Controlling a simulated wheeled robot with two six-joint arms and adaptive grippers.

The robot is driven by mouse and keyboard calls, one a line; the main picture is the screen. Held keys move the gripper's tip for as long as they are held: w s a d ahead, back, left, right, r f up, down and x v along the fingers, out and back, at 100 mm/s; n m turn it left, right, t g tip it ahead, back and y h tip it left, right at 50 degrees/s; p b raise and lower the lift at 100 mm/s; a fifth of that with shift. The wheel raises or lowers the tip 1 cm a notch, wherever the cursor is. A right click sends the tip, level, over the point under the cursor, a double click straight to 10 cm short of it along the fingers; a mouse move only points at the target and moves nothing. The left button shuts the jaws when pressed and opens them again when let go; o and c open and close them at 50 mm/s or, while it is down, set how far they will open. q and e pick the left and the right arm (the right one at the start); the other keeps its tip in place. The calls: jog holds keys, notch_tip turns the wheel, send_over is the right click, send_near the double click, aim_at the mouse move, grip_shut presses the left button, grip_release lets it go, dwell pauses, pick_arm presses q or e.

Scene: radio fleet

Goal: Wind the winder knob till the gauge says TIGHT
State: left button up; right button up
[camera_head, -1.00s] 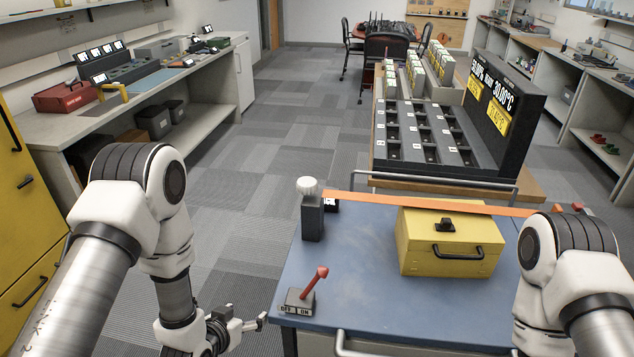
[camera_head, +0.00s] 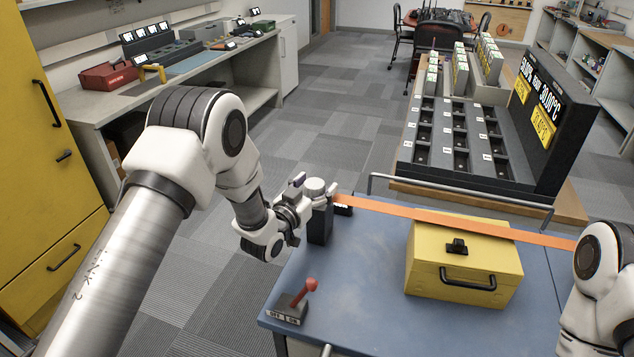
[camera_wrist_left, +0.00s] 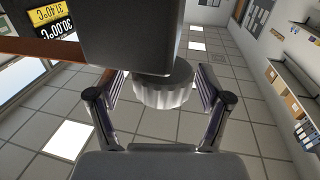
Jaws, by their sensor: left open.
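The winder knob (camera_head: 315,186) is a pale ribbed cap on top of a dark post (camera_head: 320,225) at the left back of the blue cart. An orange strap (camera_head: 440,217) runs from the post across a yellow case (camera_head: 464,265). A small dark box with a white face (camera_head: 343,207), perhaps the gauge, sits beside the post; its reading is too small to tell. My left gripper (camera_head: 303,187) is at the knob. In the left wrist view, the ribbed knob (camera_wrist_left: 164,88) lies between its open fingers, with gaps on both sides. My right gripper is hidden.
A red lever (camera_head: 309,288) on an OFF/ON base stands at the cart's front left. A metal rail (camera_head: 460,187) runs along the cart's back. Behind it is a dark sorting rack (camera_head: 460,135) with temperature displays. Blue tabletop between lever and case is clear.

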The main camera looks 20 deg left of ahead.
pick_arm(q)
jog(key=shift+w+f, duration=0.1)
jog(key=shift+w, duration=0.15)
jog(key=shift+s+a, duration=0.1)
jog(key=shift+s, duration=0.05)
jog(key=shift+s+a, duration=0.15)
jog(key=shift+c, duration=1.1)
jog(key=shift+r, duration=0.2)
jog(key=c, duration=1)
jog(key=shift+o, duration=0.2)
jog(key=shift+m+h+b, duration=0.35)
jog(key=shift+m+h, duration=0.05)
jog(key=shift+h, duration=0.4)
jog(key=m+g+h+b, duration=0.1)
jog(key=m+g+h, duration=0.1)
jog(key=h, duration=0.2)
jog(key=shift+m, duration=0.4)
jog(key=m+g+h+b, duration=0.1)
jog(key=m+g+h, duration=0.3)
jog(key=g+h, duration=0.1)
jog(key=shift+m+g+b, duration=0.3)
jog(key=shift+m+b, duration=0.1)
jog(key=shift+h, duration=0.3)
